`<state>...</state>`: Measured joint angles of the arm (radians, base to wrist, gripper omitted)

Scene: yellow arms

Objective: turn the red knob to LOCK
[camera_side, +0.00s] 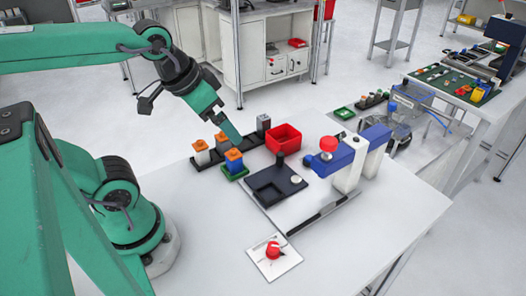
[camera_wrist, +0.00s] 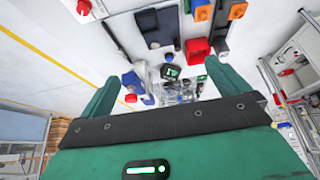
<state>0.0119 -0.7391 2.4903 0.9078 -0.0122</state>
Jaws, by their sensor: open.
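The red knob (camera_side: 273,250) sits on a square white plate (camera_side: 289,262) at the front of the white table. The markings on the plate are too small to read. The knob also shows at the top left edge of the wrist view (camera_wrist: 84,7). My gripper (camera_side: 236,138) is well away from the knob, at the back left, by the orange-topped blocks. In the wrist view my gripper (camera_wrist: 162,70) has its two green fingers wide apart with nothing between them.
Orange-topped blocks (camera_side: 234,161) stand in a dark rack near my gripper. A red bin (camera_side: 284,140), a dark tray (camera_side: 270,187) and a blue-and-white press with a red button (camera_side: 328,144) stand behind the knob. The table left of the knob is clear.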

